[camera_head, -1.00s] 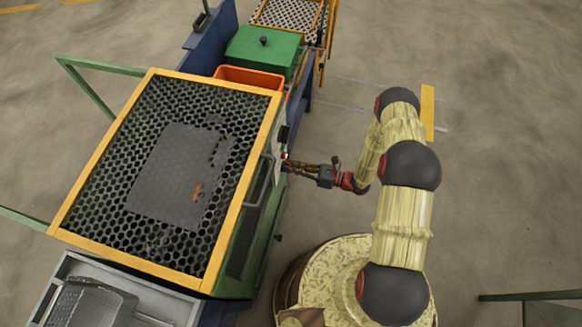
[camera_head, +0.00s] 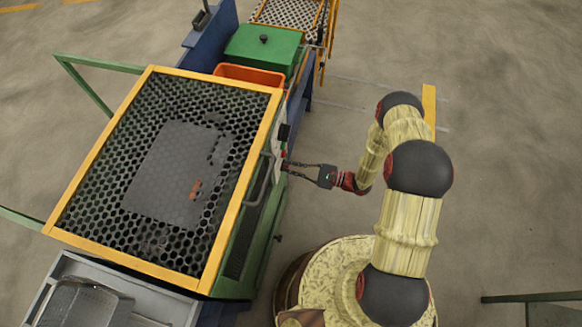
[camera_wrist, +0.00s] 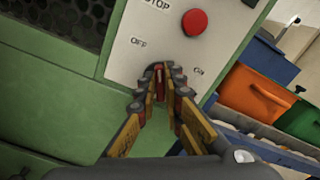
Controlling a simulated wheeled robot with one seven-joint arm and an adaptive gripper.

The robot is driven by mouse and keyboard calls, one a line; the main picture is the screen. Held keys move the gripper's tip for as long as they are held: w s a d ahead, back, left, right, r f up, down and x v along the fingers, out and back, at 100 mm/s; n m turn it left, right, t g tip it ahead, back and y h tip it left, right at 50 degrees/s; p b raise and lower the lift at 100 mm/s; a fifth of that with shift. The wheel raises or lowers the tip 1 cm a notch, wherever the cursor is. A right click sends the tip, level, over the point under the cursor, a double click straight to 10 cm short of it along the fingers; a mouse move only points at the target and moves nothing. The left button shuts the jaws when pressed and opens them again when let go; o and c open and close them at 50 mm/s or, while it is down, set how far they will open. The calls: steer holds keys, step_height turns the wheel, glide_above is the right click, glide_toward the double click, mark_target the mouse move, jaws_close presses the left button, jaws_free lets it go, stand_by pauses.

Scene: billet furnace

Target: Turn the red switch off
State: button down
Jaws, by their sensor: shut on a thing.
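In the wrist view the red switch (camera_wrist: 158,69) is a small red piece on a pale control panel (camera_wrist: 162,22), between the printed words OFF and ON. My gripper (camera_wrist: 160,80) is shut on it, with a fingertip on each side. The fingers hide most of the switch, so I cannot tell exactly which word it points at. In the head view my gripper (camera_head: 287,165) reaches left to the right side of the green furnace (camera_head: 234,262); the switch is too small to make out there.
A round red button (camera_wrist: 195,21) under the word STOP sits just above the switch. An orange bin (camera_head: 248,73) and a green lidded box (camera_head: 262,48) stand beyond the furnace. A handle (camera_head: 262,180) sticks out near my gripper. The floor to the right is clear.

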steer(key=shift+s+n, duration=0.1)
steer(key=shift+n, duration=1.5)
steer(key=shift+b, duration=0.3)
steer(key=c, duration=1.9)
jaws_free()
steer(key=shift+d, duration=0.1)
steer(key=v, duration=1.1)
steer(key=shift+s+d, duration=0.15)
steer(key=shift+d, duration=0.25)
